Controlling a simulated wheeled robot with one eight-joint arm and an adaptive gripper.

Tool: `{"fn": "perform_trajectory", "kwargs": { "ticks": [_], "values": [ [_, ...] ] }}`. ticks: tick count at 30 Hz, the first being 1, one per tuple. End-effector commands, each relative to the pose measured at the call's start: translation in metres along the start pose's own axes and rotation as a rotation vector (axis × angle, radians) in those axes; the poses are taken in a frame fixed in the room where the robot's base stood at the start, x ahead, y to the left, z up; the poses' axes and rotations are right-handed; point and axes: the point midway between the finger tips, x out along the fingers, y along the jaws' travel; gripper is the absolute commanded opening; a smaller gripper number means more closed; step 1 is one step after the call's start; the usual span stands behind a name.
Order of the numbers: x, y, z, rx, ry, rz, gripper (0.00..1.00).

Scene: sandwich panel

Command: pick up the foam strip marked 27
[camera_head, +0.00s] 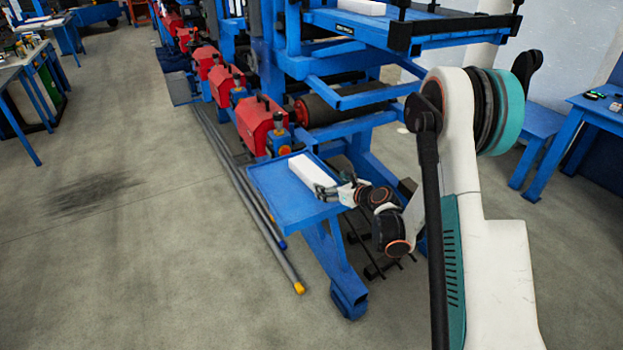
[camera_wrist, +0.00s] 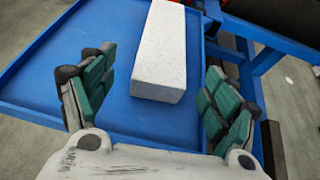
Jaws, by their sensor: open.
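A white foam strip (camera_head: 310,172) lies on a blue tray (camera_head: 268,184) on the blue machine. In the wrist view the strip (camera_wrist: 160,55) runs away from me on the blue tray surface (camera_wrist: 70,50), and its near end lies between and beyond my fingers. My gripper (camera_wrist: 158,92) is open, with a teal-padded finger on each side and a gap to the strip on both sides. In the head view my gripper (camera_head: 325,190) is at the strip's near end. I cannot read any number on the strip.
Red motor housings (camera_head: 262,122) line the blue machine behind the tray. Blue frame bars and a dark roller (camera_head: 345,103) are close to the right of the tray. Long pipes (camera_head: 255,205) lie on the floor to the left. Open floor (camera_head: 120,260) extends at the left.

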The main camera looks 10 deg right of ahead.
Motion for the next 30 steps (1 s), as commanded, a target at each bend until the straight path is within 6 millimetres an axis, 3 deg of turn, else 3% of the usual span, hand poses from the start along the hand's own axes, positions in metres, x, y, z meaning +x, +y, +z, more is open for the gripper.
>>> {"fn": "perform_trajectory", "kwargs": {
  "ticks": [3, 11, 18, 28, 29, 30],
  "values": [
    [0.017, 0.000, -0.001, 0.000, 0.000, -0.001, 0.80],
    [0.035, -0.001, 0.000, 0.001, -0.001, 0.000, 0.80],
    [0.069, -0.003, 0.002, 0.001, -0.001, -0.001, 0.80],
    [0.076, -0.003, 0.004, 0.002, -0.001, -0.002, 0.80],
    [0.076, -0.003, 0.004, 0.002, -0.001, -0.002, 0.78],
    [0.076, -0.003, 0.004, 0.002, -0.001, -0.002, 0.69]
  ]
}}
